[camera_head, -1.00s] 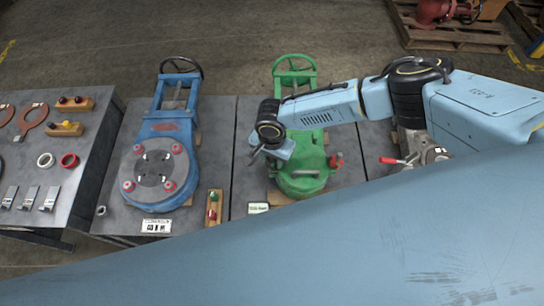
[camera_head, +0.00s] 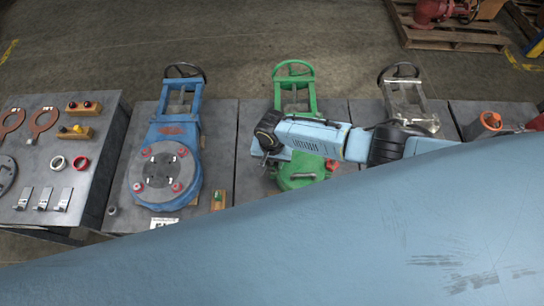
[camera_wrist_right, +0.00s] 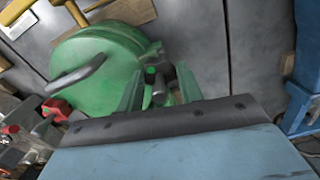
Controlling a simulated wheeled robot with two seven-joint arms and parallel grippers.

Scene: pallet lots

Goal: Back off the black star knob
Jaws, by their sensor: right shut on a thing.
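A green valve (camera_head: 299,184) lies on the grey table in the middle of the head view, its handwheel (camera_head: 294,70) at the far end. My right gripper (camera_head: 268,163) is at the valve's near left side. In the right wrist view, the right gripper (camera_wrist_right: 158,90) is shut around a small dark part with a green dot (camera_wrist_right: 153,76), beside the green round body (camera_wrist_right: 92,72). This part sits where the black star knob would be, but its star shape is not clear. In the head view my arm hides it. My left gripper is out of view.
A blue valve (camera_head: 170,130) with red knobs lies to the left, a silver valve (camera_head: 402,98) to the right. The far left table (camera_head: 95,160) holds tools and rings. A pallet (camera_head: 450,38) stands at the back. My own blue arm covers the foreground.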

